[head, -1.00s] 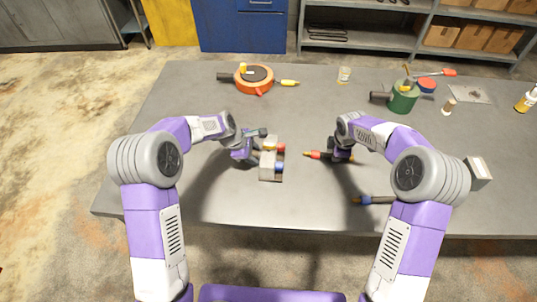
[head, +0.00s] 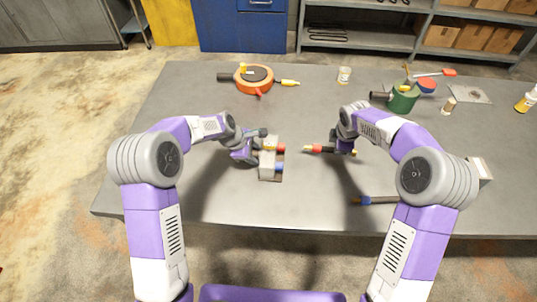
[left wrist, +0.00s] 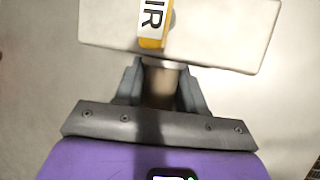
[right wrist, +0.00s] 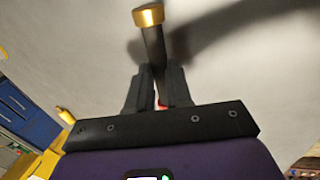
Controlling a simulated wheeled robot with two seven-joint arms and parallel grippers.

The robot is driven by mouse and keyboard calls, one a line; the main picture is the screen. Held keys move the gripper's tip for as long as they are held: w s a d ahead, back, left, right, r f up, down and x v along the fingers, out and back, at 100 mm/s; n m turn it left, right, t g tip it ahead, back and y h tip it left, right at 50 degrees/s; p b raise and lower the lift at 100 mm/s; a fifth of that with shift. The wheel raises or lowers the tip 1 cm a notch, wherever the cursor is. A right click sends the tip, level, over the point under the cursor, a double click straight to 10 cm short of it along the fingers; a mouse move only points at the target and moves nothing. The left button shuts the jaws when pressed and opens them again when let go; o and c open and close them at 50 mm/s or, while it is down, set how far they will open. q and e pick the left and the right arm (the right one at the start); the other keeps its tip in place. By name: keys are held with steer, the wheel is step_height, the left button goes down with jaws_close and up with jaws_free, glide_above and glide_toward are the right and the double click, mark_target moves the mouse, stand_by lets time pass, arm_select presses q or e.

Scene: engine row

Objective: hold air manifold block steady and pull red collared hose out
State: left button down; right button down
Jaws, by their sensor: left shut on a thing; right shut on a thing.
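In the left wrist view the block (left wrist: 225,35) is whitish with a yellow "IR"-lettered label. My left gripper (head: 252,153) is shut on its short round stub (left wrist: 160,85). The red collared hose (head: 318,149) is dark with a brass tip and red collar, apart from the block to its right. My right gripper (head: 345,150) is shut on it. The right wrist view shows its dark length and brass end (right wrist: 148,17).
A blue-collared hose (head: 373,200) lies at the front right. An orange round reel (head: 254,80) stands at the back left, a green can (head: 403,99) at the back right. A small jar (head: 344,75) stands between them. The table's middle is mostly clear.

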steer(key=shift+r, duration=1.85)
arm_select(q)
steer(key=c, duration=0.6)
jaws_free()
steer(key=v, duration=1.2)
steer(key=shift+a, duration=0.1)
arm_select(e)
steer(key=shift+f, duration=0.1)
